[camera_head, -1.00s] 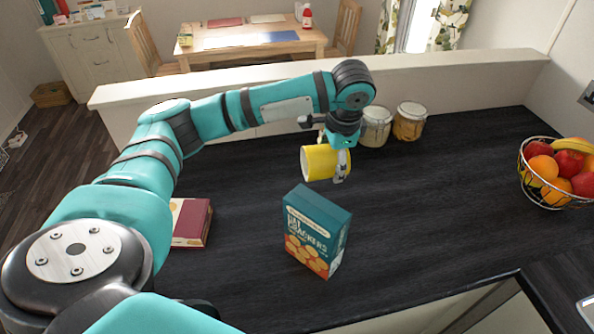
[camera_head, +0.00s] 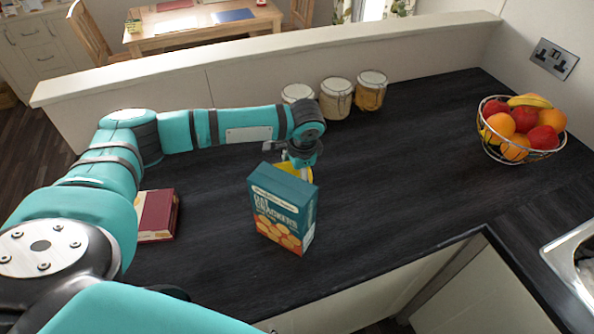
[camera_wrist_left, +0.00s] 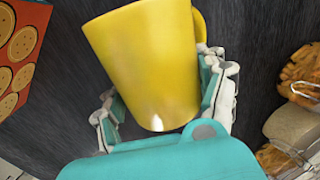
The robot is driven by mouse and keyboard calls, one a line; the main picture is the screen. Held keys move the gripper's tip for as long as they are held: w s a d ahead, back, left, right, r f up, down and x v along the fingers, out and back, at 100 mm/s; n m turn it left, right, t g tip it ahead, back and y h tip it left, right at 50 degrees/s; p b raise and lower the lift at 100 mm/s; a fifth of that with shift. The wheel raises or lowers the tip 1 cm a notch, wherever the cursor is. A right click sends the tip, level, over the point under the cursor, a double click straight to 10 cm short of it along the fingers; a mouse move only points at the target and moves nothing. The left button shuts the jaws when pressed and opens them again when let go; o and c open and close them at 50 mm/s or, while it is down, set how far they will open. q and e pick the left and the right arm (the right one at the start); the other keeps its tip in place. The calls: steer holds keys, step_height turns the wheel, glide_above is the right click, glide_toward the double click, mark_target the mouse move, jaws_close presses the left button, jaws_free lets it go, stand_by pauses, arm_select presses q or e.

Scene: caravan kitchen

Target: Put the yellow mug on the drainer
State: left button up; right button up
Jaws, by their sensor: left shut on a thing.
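The yellow mug (camera_wrist_left: 150,60) fills the middle of the left wrist view, with its handle on the right. My left gripper (camera_wrist_left: 165,110) is shut on the mug, one finger on each side of it. In the head view my left gripper (camera_head: 301,165) is behind the cracker box, and only a bit of the yellow mug (camera_head: 293,167) shows above the box. I cannot tell whether the mug touches the counter. The drainer is not clearly in view; part of a metal sink edge (camera_head: 560,262) shows at the right. My right gripper is not in view.
A teal cracker box (camera_head: 283,207) stands on the dark counter in front of the mug. A red book (camera_head: 158,214) lies left. Several jars (camera_head: 336,99) stand by the back ledge. A wire fruit basket (camera_head: 520,152) stands right. The counter between box and basket is clear.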

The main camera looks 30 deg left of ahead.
arm_select(q)
steer(key=shift+f, duration=0.1)
steer(key=o, duration=1.5)
steer(key=shift+o, duration=0.2)
